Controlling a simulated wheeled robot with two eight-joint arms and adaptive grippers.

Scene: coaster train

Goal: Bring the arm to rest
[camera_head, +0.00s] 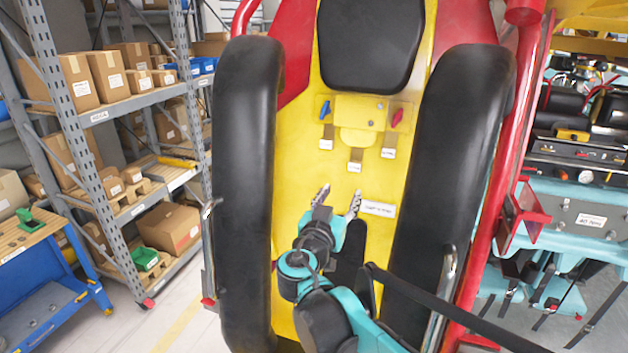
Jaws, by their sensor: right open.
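My right gripper (337,200) is in the lower middle of the head view, in front of the yellow seat back of the coaster seat (298,170). Its two fingers point up and stand apart, with nothing between them. My right arm (335,310) comes in from the bottom edge. My left gripper and arm are not in view.
Black padded restraints (247,150) (455,150) flank the seat. On the yellow panel are a blue clip (325,110), a red clip (397,117) and small labelled tabs. A shelf with boxes (178,227) stands left, a blue workbench (50,300) lower left, and teal machinery (585,212) right.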

